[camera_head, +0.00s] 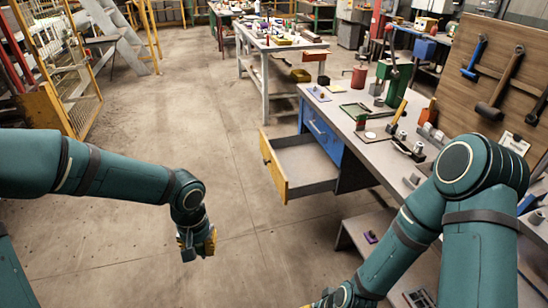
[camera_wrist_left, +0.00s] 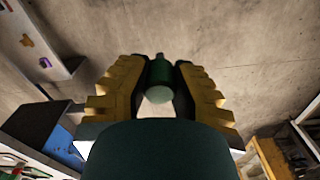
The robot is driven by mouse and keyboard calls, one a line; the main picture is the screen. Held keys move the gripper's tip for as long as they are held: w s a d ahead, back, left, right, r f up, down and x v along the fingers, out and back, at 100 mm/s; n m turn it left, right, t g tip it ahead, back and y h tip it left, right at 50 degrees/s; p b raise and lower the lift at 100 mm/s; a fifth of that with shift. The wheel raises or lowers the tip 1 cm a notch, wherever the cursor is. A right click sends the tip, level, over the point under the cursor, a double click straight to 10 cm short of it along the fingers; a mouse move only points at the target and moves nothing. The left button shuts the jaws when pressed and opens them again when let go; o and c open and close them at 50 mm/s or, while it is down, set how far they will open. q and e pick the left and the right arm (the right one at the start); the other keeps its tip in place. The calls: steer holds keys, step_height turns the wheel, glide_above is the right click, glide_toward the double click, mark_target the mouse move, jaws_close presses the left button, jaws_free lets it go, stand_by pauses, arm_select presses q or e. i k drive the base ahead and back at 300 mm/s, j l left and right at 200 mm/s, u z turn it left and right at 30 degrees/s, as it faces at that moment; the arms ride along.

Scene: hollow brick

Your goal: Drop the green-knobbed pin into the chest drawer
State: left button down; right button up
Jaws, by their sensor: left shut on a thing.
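My left gripper (camera_head: 199,247) hangs over bare floor in the head view, left of the chest drawer and apart from it. In the left wrist view its yellow fingers (camera_wrist_left: 160,82) are shut on the green-knobbed pin (camera_wrist_left: 159,72), a green cylinder with a paler round end. The pin's far part is hidden. The chest drawer (camera_head: 272,166) is pulled open from the blue cabinet under the workbench. It has a yellow front, and its visible inside looks empty. My right gripper (camera_head: 322,300) barely shows at the bottom edge; its fingers are mostly cut off.
The workbench (camera_head: 375,152) runs along the right with several tools, blocks and a red can (camera_head: 359,76) on it. A low shelf (camera_head: 352,235) with a small purple thing stands below it. Open concrete floor lies between my left gripper and the drawer.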

mark_target(295, 170)
steer(key=k+z, duration=0.1)
steer(key=z, duration=2.5)
steer(key=k+j+z, duration=0.1)
steer(key=j+z, duration=0.2)
steer(key=j, duration=0.4)
steer(key=k+j, duration=0.1)
steer(key=j, duration=0.5)
steer(key=k+j, duration=0.1)
steer(key=j, duration=1.1)
steer(key=k+j, duration=0.15)
steer(key=j, duration=0.45)
steer(key=k+j, duration=0.1)
steer(key=j, duration=0.5)
steer(key=k+j, duration=0.1)
steer(key=j, duration=0.45)
steer(key=k+j, duration=0.1)
steer(key=j, duration=0.5)
